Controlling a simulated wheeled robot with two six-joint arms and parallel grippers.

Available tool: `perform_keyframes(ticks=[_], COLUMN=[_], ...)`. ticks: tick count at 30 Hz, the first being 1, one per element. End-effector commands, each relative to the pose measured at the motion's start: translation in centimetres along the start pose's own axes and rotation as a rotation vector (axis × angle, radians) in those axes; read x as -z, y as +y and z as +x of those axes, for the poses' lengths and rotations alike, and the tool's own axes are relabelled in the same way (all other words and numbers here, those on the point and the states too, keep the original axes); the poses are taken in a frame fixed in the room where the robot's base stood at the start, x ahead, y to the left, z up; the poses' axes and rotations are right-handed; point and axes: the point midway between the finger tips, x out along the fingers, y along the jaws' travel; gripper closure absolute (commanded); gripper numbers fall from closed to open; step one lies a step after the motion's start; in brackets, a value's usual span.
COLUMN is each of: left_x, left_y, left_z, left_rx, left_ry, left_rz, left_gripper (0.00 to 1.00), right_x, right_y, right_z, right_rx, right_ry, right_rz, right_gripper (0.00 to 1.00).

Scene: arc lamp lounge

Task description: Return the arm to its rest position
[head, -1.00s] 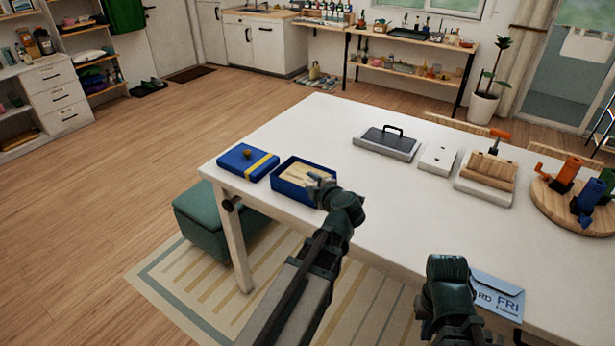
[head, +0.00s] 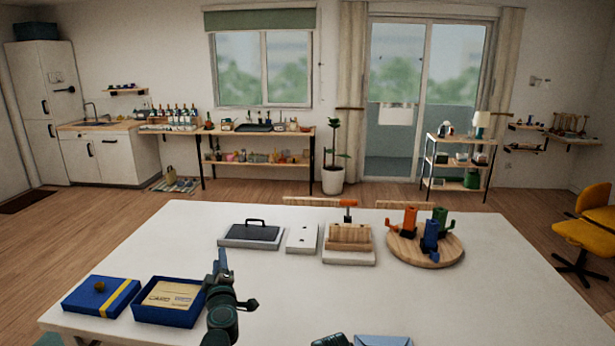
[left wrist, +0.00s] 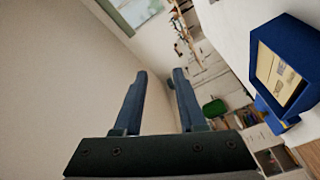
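My left gripper (head: 222,264) stands above the white table, just right of the open blue box (head: 172,322), with its fingers pointing up and away in the head view. In the left wrist view, the two fingers of the left gripper (left wrist: 159,74) are apart with nothing between them. The blue box (left wrist: 284,47) also shows at the right of that view, clear of the fingers. A cream card (head: 172,295) with print on it lies inside the box. Only a dark piece of my right arm shows at the bottom edge of the head view; its gripper does not show.
A blue lid (head: 102,297) with a yellow band lies left of the box. Farther back on the white table (head: 330,290) are a grey handled block (head: 251,234), a white plate (head: 302,239), a wooden block (head: 349,238) and a round board (head: 451,245) with coloured holders. A blue envelope (head: 383,340) lies in front.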

Motion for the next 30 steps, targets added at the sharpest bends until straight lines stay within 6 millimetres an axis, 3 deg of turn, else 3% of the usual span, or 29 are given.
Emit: perform_keyframes(ticks=[3,6,9,13,17,24,27,30], left_x=[-5.5,-10.3,-14.4,-17.6,-17.6,-13.5,-11.0,-12.8], left_y=[2.5,2.5,0.4,-4.7,-10.2,-17.1,-19.0,-18.1], left_z=[-1.2,-3.3,-6.2,-10.7,-14.9,-20.8,-22.9,-24.8], left_rx=[-0.134,-0.189,-0.185,-0.088,0.084,0.44,0.605,0.589], left_ry=[-0.238,-0.46,-0.688,-0.974,-1.201,-1.441,-1.503,-1.551], left_rz=[0.164,0.313,0.468,0.666,0.832,1.027,1.085,1.15], left_gripper=[0.6,0.6,0.6,0.6,0.6,0.6,0.6,0.6], right_x=[0.0,0.0,0.0,0.0,0.0,0.0,0.0,0.0], right_y=[0.0,0.0,0.0,0.0,0.0,0.0,0.0,0.0], right_z=[0.0,0.0,0.0,0.0,0.0,0.0,0.0,0.0], right_rx=[0.0,0.0,0.0,0.0,0.0,0.0,0.0,0.0], right_ry=[0.0,0.0,0.0,0.0,0.0,0.0,0.0,0.0], right_rz=[0.0,0.0,0.0,0.0,0.0,0.0,0.0,0.0], right_gripper=[1.0,1.0,1.0,1.0,1.0,1.0,1.0,1.0])
